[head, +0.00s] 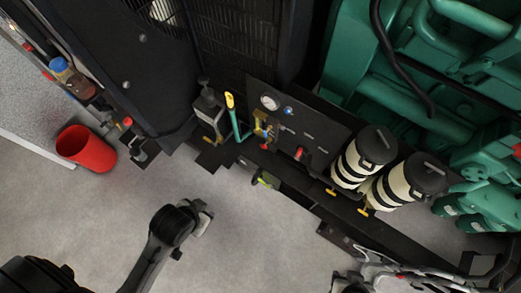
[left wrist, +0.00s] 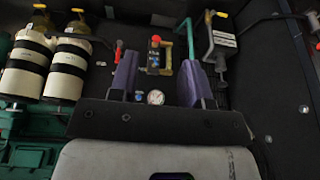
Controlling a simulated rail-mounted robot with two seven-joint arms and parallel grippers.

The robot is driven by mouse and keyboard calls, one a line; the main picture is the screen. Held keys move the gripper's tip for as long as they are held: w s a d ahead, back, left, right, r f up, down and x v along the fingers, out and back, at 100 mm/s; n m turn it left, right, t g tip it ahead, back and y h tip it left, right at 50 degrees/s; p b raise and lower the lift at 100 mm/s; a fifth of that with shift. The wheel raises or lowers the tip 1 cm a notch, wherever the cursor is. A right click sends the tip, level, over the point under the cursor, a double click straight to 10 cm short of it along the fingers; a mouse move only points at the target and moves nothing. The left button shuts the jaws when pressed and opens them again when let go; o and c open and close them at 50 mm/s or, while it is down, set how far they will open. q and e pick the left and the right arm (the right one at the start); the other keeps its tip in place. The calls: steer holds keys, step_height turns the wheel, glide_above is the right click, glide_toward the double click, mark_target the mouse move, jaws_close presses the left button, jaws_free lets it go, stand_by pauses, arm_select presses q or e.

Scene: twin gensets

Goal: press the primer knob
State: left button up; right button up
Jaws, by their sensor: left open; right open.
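The primer knob looks to be the small red knob (head: 264,146) on a brass-coloured fitting, low on the black gauge panel in the head view. In the left wrist view a red knob (left wrist: 155,39) tops the yellow, labelled fitting. My left gripper (left wrist: 157,60) is open, its two purple fingers spread left and right of that fitting in the picture. I see no contact with the knob. My left arm shows at the lower left of the head view. My right gripper (head: 365,278) is at the lower right edge, partly cut off and open.
The panel carries a round gauge (head: 269,103) and a red lever (head: 299,153). A teal pipe with a yellow handle (head: 230,100) stands beside it. Two cream filters (head: 355,165) stand to the right, by the green engine (head: 450,60). A red bucket (head: 88,150) sits left on open grey floor.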

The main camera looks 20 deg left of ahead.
arm_select(q)
steer(key=shift+t, duration=0.7)
steer(key=b+x, duration=0.8)
steer(key=s+b+x, duration=0.1)
steer(key=b+x, duration=0.4)
steer(key=shift+s+a+f, duration=0.1)
steer(key=shift+a+f, duration=0.2)
steer(key=shift+f, duration=0.05)
jaws_close()
steer(key=w+a+f+m+t+y+b, duration=0.15)
steer(key=w+f+b, duration=0.35)
steer(key=f+b, duration=0.6)
steer(key=w+a+f+m+t+y+b, duration=0.15)
steer(key=w+f+b, duration=0.35)
steer(key=f+b, duration=0.6)
steer(key=w+a+f+t+b, duration=0.1)
steer(key=w+f+t+b, duration=0.1)
steer(key=w+f+b, duration=0.65)
steer(key=w+d+r+m+t+h+b, duration=0.2)
steer(key=d+r+m+t+h, duration=0.2)
steer(key=m, duration=1)
steer(key=d+t, duration=0.1)
steer(key=t, duration=0.2)
steer(key=shift+d+t, duration=0.2)
steer(key=shift+t, duration=0.2)
steer(key=shift+w+r, duration=0.1)
steer(key=shift+w, duration=0.05)
